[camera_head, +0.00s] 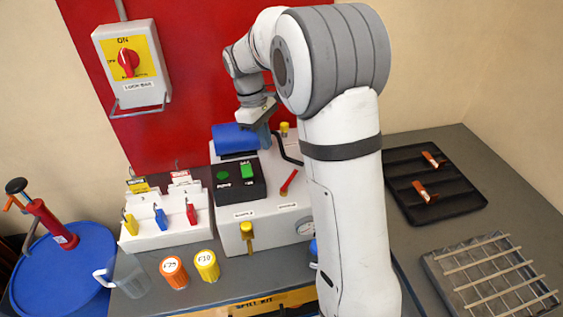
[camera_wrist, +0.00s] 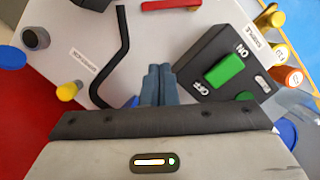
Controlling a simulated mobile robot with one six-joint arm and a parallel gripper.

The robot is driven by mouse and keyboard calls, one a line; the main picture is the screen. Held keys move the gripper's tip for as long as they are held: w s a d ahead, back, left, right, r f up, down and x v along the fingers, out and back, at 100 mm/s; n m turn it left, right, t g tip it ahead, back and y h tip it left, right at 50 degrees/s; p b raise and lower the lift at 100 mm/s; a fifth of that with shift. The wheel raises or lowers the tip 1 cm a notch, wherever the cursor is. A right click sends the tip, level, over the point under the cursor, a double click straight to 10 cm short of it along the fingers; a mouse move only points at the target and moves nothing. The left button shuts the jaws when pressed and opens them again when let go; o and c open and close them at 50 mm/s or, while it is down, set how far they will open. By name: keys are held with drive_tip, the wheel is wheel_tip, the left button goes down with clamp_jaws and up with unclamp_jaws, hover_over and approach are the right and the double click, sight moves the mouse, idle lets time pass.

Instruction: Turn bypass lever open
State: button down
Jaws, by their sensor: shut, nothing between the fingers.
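A red lever (camera_head: 289,182) lies on the top of the pale machine (camera_head: 277,222), to the right of its black button box. It also shows at the top edge of the wrist view (camera_wrist: 170,5). I take it as the bypass lever, but I can read no such label on it. My gripper (camera_wrist: 158,86) is shut and empty, above the machine top between a black bent rod (camera_wrist: 123,55) and the button box (camera_wrist: 222,68). In the head view my gripper (camera_head: 262,122) is near the machine's back, apart from the red lever. Its fingertips are hard to see there.
A blue cylinder (camera_head: 235,139) and a yellow knob (camera_head: 284,127) are at the machine's back. A yellow handle (camera_head: 247,235) sticks out in front. Orange (camera_head: 174,272) and yellow (camera_head: 207,265) cups stand before it. A black tray (camera_head: 455,205) lies at right.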

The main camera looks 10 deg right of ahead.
sight(289, 182)
drive_tip(key=p+x, duration=0.1)
drive_tip(key=x, duration=0.6)
drive_tip(key=shift+f, duration=0.2)
drive_tip(key=shift+s+d+r+p, duration=0.15)
drive_tip(key=shift+s+d+p, duration=0.25)
drive_tip(key=shift+s+d, duration=0.95)
drive_tip(key=shift+d, duration=0.05)
drive_tip(key=shift+s+d, duration=0.15)
drive_tip(key=shift+d, duration=0.2)
drive_tip(key=shift+a, duration=0.2)
